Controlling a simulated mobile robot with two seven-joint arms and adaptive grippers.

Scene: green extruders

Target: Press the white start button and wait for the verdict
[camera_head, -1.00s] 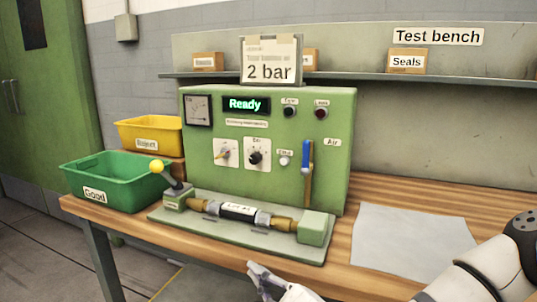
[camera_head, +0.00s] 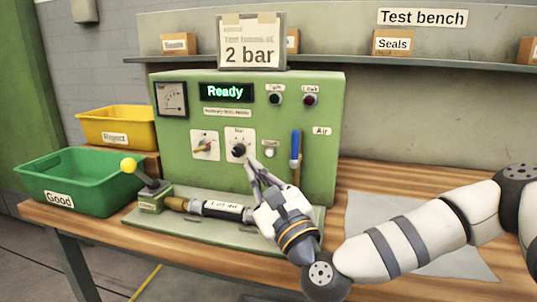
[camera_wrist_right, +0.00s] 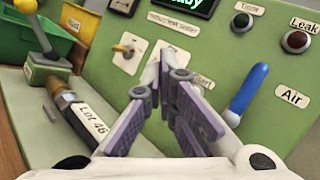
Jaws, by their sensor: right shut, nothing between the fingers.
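The green test machine (camera_head: 180,170) stands on the bench, its display (camera_head: 226,92) reading "Ready". The small white start button (camera_head: 269,152) sits low on its front panel, left of the blue-handled air lever (camera_head: 295,148). My right gripper (camera_head: 252,164) is shut and empty, its tips in front of the panel just left of and below the button. In the right wrist view the gripper (camera_wrist_right: 162,62) covers the button, and only part of the "Start" label shows. A part labelled "Lot 46" (camera_head: 222,210) lies in the fixture. My left gripper is out of view.
A black knob (camera_head: 239,150) is close by the gripper tips, with a smaller selector (camera_head: 205,146) further left. The yellow-knobbed clamp lever (camera_head: 129,165), green Good bin (camera_head: 75,176) and yellow Reject bin (camera_head: 110,121) are at left. A grey sheet lies at right.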

